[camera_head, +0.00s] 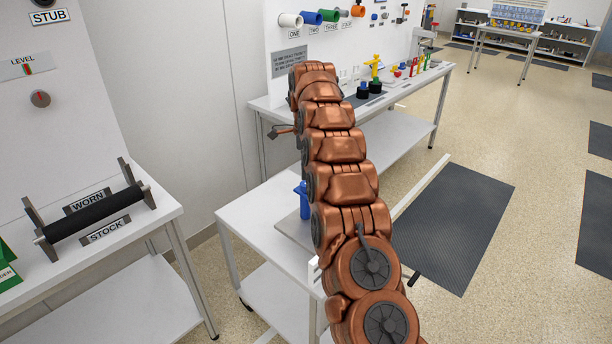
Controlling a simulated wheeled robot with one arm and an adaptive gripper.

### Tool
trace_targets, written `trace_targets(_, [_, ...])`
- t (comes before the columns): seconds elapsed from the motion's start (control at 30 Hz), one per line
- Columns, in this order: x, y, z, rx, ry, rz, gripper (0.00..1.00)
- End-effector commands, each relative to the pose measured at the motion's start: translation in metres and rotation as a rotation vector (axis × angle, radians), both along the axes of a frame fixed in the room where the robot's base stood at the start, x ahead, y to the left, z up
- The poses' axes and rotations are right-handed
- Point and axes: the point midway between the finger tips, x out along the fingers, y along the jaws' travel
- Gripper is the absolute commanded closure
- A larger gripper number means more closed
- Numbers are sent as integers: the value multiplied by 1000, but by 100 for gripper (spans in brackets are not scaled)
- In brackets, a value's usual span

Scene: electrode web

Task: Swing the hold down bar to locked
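I cannot pick out a hold-down bar with certainty. My copper arm crosses the middle of the view and hides much of the white cart and part of the bench behind. A small dark part sticking out left of the arm, in front of the bench, may be my gripper (280,131); its fingers are too small to read. A blue upright piece (303,200) stands on a grey plate (292,229) on the cart, partly behind my arm. A black bar end (413,279) shows right of the arm.
The white cart (250,212) stands below my arm. A bench (420,82) with coloured rolls and small parts stands behind. At left, a black roller (92,213) rests between grey brackets on a table. Open floor and dark mats (455,225) lie to the right.

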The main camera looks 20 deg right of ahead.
Motion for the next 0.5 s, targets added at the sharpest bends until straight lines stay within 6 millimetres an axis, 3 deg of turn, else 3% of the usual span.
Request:
trace_targets(0.2, [0,0,14,0,0,0,39])
trace_targets(0.5, [0,0,21,1,2,0,39])
